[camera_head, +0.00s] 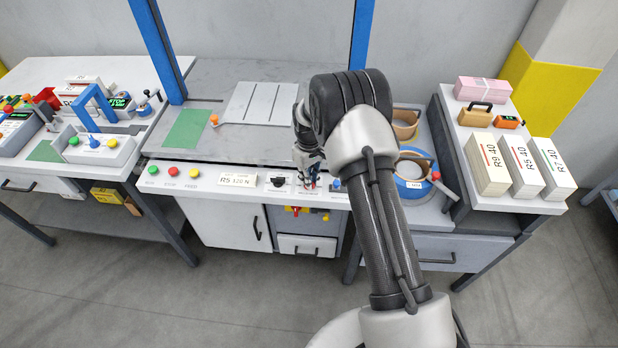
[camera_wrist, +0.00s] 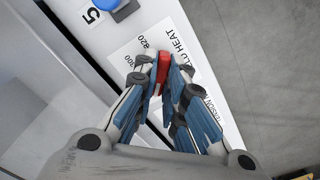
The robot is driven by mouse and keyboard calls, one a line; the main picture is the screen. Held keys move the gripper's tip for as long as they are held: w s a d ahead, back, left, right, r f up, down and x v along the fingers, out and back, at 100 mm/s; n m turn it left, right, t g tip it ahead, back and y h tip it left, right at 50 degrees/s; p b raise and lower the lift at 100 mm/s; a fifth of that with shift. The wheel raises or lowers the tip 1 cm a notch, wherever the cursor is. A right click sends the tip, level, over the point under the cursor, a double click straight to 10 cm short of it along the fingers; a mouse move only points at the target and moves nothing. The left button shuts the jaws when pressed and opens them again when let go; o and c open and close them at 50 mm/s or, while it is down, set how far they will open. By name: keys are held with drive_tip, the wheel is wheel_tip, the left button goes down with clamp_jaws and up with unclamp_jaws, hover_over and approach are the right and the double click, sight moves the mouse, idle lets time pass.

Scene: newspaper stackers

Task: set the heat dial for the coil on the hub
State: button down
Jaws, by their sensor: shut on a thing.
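The heat dial, a red knob (camera_wrist: 163,68), sits on a white plate lettered "HEAT" (camera_wrist: 175,45) with scale numbers around it in the wrist view. My gripper (camera_wrist: 162,82) is shut on the red knob, with its blue-padded fingers on either side. In the head view my gripper (camera_head: 311,182) is at the front control panel (camera_head: 205,183), and the dial is mostly hidden by the fingers. The dial's exact setting cannot be read. A blue-rimmed coil (camera_head: 410,189) lies on the right-hand stand, partly behind my arm.
A black dial (camera_head: 278,182) is left of my gripper and a blue knob (camera_head: 337,183) is right of it. A card reading "R5 120 N" (camera_head: 237,181) is on the panel. Paper stacks (camera_head: 487,165) stand at right. The floor in front is clear.

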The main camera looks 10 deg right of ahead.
idle(0.3)
drive_tip(key=c, duration=1.7)
unclamp_jaws()
drive_tip(key=shift+o, duration=0.2)
wheel_tip(320, 180, up, 12)
